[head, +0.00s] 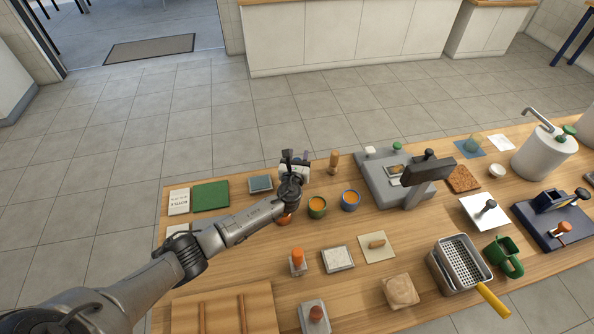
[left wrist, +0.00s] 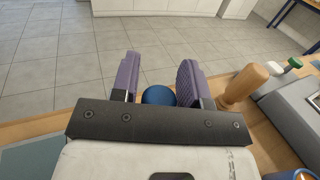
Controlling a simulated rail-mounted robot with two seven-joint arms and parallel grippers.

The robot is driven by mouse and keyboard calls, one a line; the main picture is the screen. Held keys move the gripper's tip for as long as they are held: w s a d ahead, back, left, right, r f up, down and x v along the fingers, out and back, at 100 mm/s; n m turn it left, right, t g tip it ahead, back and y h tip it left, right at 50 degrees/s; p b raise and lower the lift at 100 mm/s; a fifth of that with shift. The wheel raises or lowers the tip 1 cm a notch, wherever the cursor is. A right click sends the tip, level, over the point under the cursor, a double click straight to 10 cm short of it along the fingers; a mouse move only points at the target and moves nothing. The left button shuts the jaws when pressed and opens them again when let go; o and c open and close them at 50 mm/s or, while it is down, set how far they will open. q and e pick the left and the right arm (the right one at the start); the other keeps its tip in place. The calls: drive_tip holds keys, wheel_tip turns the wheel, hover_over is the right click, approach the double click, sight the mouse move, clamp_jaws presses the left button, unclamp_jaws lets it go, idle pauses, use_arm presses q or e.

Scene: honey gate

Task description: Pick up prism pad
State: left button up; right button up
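I cannot tell for sure which thing is the prism pad. A round dark blue knob (left wrist: 158,95) shows between my fingers in the left wrist view; its lower part is hidden behind the gripper body. My left gripper (head: 294,157) is over the far edge of the wooden table in the head view. Its purple fingers (left wrist: 157,72) are apart, and a gap shows beside the blue knob; I see no grip on it. In the head view the gripper hides most of what is under it. My right gripper is in neither view.
A wooden peg (head: 334,161) stands just right of the gripper, also in the left wrist view (left wrist: 243,84). A grey device (head: 375,182) is to the right, a grey pad (head: 260,184) to the left. Floor is clear behind.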

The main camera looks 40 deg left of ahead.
use_arm(q)
drive_tip(key=c, duration=0.6)
drive_tip(key=shift+c, duration=0.2)
